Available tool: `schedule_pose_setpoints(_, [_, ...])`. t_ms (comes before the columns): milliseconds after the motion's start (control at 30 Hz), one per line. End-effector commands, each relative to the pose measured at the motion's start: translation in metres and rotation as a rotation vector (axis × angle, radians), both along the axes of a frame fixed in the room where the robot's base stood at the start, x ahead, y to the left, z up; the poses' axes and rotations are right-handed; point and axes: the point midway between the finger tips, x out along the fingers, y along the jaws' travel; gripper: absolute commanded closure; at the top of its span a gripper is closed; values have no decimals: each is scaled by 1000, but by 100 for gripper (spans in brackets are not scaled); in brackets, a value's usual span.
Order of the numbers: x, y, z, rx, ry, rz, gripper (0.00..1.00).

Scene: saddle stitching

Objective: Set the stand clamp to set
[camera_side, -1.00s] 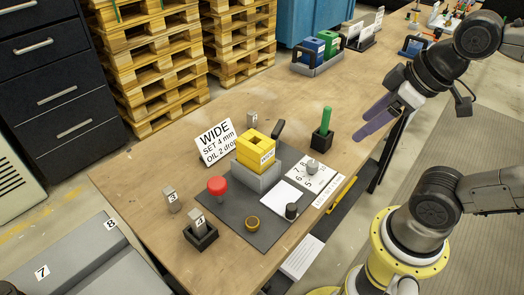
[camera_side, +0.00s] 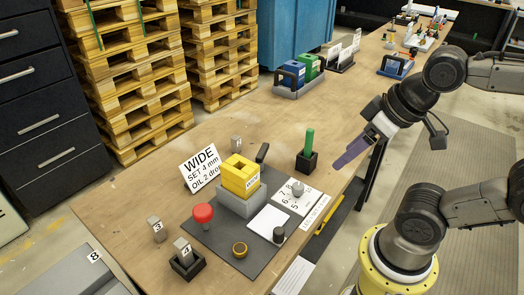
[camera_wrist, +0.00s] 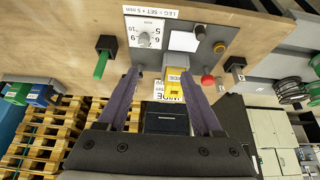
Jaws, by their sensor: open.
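The yellow block marked WIDE (camera_side: 240,172) sits on a grey stand (camera_side: 241,201) on a dark mat. It also shows in the wrist view (camera_wrist: 174,88), between my fingers. A black lever (camera_side: 262,153) sticks up at the stand's back right; it may be the clamp, and I cannot tell its setting. My gripper (camera_side: 345,160) is in the air to the right of the stand, apart from everything. In the wrist view its two purple fingers (camera_wrist: 162,82) are spread and nothing is between them.
A green-handled tool (camera_side: 309,143) stands in a black holder between stand and gripper. A numbered dial plate (camera_side: 290,201), red knob (camera_side: 203,212), brass ring (camera_side: 240,249), WIDE sign (camera_side: 200,166) and blocks marked 3 (camera_side: 157,230) and 4 (camera_side: 183,250) surround the stand.

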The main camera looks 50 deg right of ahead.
Motion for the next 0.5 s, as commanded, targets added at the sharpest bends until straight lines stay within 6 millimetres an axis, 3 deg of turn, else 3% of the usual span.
schedule_pose_setpoints(33, [0,0,0,0,0,0,38])
schedule_pose_setpoints(200, [-7,0,-1,-22,35,39,69])
schedule_pose_setpoints(367, [4,-3,39,-67,31,104,98])
schedule_pose_setpoints(500, [30,-6,78,-105,69,154,100])
